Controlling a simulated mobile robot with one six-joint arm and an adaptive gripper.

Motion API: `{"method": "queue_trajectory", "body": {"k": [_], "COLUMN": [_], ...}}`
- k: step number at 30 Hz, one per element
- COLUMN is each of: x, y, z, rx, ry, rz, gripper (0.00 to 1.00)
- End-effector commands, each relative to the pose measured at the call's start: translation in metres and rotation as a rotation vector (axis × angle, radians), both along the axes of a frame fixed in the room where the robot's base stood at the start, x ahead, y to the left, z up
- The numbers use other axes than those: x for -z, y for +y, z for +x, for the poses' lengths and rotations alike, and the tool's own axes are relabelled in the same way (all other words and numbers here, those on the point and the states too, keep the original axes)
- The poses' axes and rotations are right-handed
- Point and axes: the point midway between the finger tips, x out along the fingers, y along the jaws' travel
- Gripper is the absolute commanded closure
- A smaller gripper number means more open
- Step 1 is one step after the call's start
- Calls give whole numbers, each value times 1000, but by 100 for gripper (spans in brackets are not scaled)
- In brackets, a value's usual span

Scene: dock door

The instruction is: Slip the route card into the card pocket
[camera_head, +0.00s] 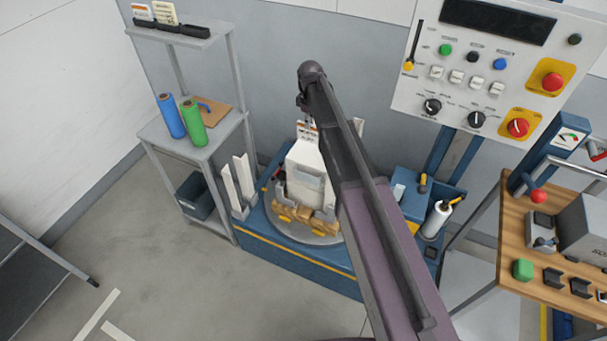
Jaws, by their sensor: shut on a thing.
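A small white card with an orange band, seemingly the route card (306,131), shows just above the white wrapped load. My gripper (306,118) is small and dark at the end of my arm, mostly hidden by it, and is shut on the card's upper edge. The card is upright, over the load's back edge; I cannot tell whether it touches anything. A pale bluish panel on the load's front, possibly the card pocket (311,179), lies below and in front of the card. My arm covers the load's right side.
The load (301,157) stands on a round turntable (296,235) on a blue base. Left is a grey shelf (190,142) with blue and green rolls; its top holds other cards (165,13). A control panel (490,70) and wooden bench (515,235) stand right.

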Motion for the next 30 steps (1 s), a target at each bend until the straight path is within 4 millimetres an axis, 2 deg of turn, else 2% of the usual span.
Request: {"method": "queue_trajectory", "body": {"k": [20, 26, 30], "x": [1, 14, 31], "y": [16, 16, 16], "z": [-5, -5, -5], "rx": [-21, -21, -22], "ry": [0, 0, 0], "rz": [0, 0, 0], "gripper": [100, 100, 100]}}
